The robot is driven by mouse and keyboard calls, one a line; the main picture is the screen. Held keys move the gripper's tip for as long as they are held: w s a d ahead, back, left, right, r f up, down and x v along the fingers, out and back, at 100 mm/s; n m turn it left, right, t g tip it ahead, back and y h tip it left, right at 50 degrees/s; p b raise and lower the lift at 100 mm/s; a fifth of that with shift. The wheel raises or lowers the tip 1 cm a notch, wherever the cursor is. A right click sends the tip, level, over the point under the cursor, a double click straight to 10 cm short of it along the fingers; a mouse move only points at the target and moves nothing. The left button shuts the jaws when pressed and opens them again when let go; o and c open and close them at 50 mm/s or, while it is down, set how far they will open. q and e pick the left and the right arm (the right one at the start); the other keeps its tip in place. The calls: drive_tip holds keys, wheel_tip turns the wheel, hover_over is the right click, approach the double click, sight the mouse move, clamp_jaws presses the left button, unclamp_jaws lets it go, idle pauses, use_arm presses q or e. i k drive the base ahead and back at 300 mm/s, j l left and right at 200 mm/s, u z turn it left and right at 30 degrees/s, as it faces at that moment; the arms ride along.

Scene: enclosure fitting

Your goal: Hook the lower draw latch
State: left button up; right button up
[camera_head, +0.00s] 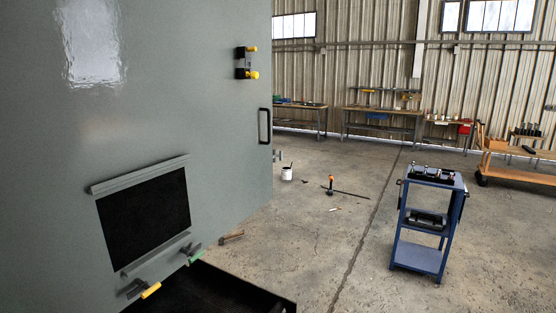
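A large grey-green enclosure panel (60,130) fills the left of the view. It has a dark rectangular opening (145,218) with a rail above and below it. A yellow-handled fitting (150,290) and a green-handled fitting (195,256) sit near the lower rail. A black fitting with two yellow knobs (246,63) is high on the panel near its right edge. A small metal fitting (277,156) sticks out at the panel's right edge. I cannot tell which of these is the lower draw latch, or whether any is hooked. Neither of my grippers is in view.
A black handle (264,126) is on the panel's right side. A black tray-like box (280,298) lies below it. A blue cart (418,258) stands right; floor between is mostly clear.

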sight(276, 155)
drive_tip(key=i+l+u, duration=0.1)
drive_tip(key=i+l, duration=1.1)
drive_tip(key=l, duration=0.15)
drive_tip(key=i+l+u, duration=0.15)
drive_tip(key=i+l, duration=0.45)
drive_tip(key=l, duration=0.1)
